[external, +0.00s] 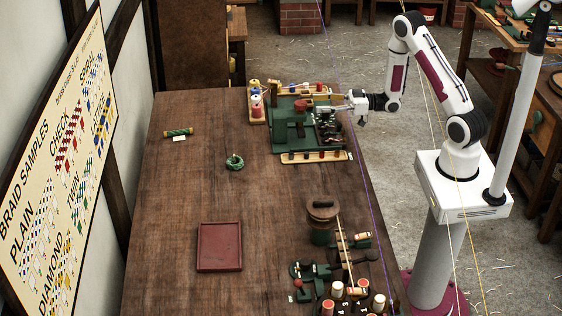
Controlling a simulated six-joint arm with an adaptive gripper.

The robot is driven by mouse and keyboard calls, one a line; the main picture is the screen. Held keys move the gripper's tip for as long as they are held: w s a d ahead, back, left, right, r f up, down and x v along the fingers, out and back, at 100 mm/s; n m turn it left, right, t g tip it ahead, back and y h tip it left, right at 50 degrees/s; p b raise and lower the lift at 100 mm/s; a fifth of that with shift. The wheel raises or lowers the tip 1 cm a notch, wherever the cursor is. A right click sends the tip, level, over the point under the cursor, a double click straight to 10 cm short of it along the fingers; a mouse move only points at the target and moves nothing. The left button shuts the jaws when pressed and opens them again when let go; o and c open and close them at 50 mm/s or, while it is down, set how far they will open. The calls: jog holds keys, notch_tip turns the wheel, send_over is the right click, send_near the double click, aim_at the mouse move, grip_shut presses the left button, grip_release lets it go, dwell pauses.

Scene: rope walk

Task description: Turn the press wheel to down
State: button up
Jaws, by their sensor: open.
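A green machine (283,134) stands at the far right part of the wooden table. A small red round part (300,105) sits on top of it and looks like the press wheel; its setting is too small to read. My gripper (312,106) reaches in from the right, lying level, with its open fingertips at or just beside the red part. I cannot tell whether they touch it. The fingers partly cover the machine's right side.
White, red and blue spools (256,100) stand left of the machine. A green rope coil (235,162), a green roll (179,132) and a red tray (219,247) lie on the table. Numbered bobbins (337,289) and a drum (322,212) crowd the near right.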

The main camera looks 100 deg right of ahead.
aim_at(301, 103)
jog(key=shift+w, duration=0.1)
jog(key=shift+w+d, duration=0.1)
jog(key=shift+w, duration=3.7)
jog(key=c, duration=1.1)
